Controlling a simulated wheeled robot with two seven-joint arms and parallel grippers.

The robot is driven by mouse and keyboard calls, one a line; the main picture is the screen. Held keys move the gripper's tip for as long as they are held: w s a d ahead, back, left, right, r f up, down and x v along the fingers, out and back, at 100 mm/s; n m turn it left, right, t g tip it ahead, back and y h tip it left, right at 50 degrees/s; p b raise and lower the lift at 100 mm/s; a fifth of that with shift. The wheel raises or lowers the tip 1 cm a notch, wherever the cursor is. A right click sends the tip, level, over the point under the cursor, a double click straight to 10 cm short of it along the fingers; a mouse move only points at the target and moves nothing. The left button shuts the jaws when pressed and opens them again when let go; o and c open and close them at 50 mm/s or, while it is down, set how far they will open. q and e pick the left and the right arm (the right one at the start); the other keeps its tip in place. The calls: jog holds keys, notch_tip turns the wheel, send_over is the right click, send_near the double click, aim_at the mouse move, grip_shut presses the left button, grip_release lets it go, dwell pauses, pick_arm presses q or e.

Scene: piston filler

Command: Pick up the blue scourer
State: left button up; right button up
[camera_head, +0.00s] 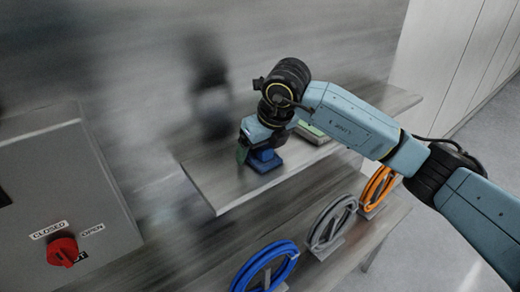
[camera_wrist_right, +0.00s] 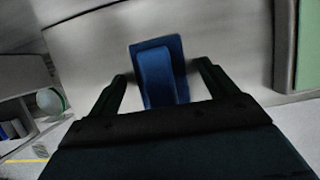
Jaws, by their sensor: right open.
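The blue scourer (camera_head: 264,160) lies on a grey shelf (camera_head: 222,188) near its left end. It also shows in the right wrist view (camera_wrist_right: 158,72) as a blue block with a raised pad, between the two fingers. My right gripper (camera_head: 254,153) is over the scourer in the head view, its arm coming in from the right. In the wrist view the right gripper (camera_wrist_right: 163,84) is open, with one dark finger on each side of the scourer and a visible gap on each side. My left gripper is not in view.
A green item (camera_head: 312,133) lies on the same shelf to the right. Blue (camera_head: 265,268), grey (camera_head: 332,224) and orange (camera_head: 378,187) coiled hoses sit on a lower shelf. A grey box with a red knob (camera_head: 63,251) stands at left.

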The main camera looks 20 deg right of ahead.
jog(key=shift+c, duration=0.5)
jog(key=c, duration=1)
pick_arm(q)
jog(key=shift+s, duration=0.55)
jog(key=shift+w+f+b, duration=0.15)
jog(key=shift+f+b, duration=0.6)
pick_arm(e)
notch_tip(320, 180, up, 10)
